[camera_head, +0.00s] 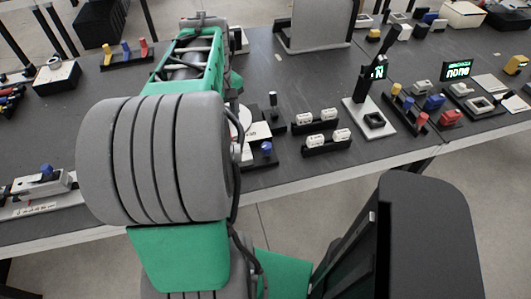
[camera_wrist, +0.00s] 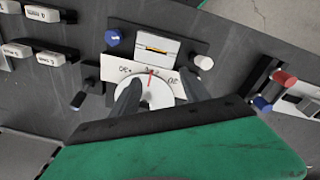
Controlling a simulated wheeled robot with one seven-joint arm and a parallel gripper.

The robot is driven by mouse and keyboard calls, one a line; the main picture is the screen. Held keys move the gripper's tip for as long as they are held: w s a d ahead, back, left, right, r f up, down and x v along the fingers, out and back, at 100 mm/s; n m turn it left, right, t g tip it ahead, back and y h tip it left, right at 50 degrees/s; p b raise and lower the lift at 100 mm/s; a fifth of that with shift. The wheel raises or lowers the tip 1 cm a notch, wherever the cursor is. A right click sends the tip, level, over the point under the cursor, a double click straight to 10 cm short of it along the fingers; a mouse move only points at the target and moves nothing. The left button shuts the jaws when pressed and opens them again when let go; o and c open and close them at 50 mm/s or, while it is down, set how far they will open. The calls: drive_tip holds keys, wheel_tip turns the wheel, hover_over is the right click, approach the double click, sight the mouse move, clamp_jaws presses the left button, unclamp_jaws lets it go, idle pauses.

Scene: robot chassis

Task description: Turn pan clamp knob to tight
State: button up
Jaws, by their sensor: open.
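A white round dial (camera_wrist: 157,94) with a red pointer line lies in the middle of the wrist view, on a white label plate with small dark markings that I cannot read surely. It looks like the clamp knob; the pointer stands near the plate's middle marking. My gripper (camera_wrist: 158,80) is open, one finger on each side of the dial. I cannot tell whether the fingers touch it. In the head view my arm covers most of this spot, and only a white edge of the dial (camera_head: 244,117) shows.
A blue knob (camera_wrist: 113,38), a white knob (camera_wrist: 203,62) and a white panel with a yellow strip (camera_wrist: 157,50) stand close by. Black holders with white rockers (camera_head: 320,145) and an upright lever on a white base (camera_head: 365,113) stand to the right on the dark table.

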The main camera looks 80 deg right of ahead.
drive_tip(key=m+b, duration=0.1)
hover_over(267, 145)
wheel_tip(267, 145, down, 4)
drive_tip(key=shift+r+y, duration=0.1)
drive_tip(key=shift+y, duration=0.3)
wheel_tip(267, 145, down, 7)
drive_tip(key=shift+f, duration=0.2)
clamp_jaws()
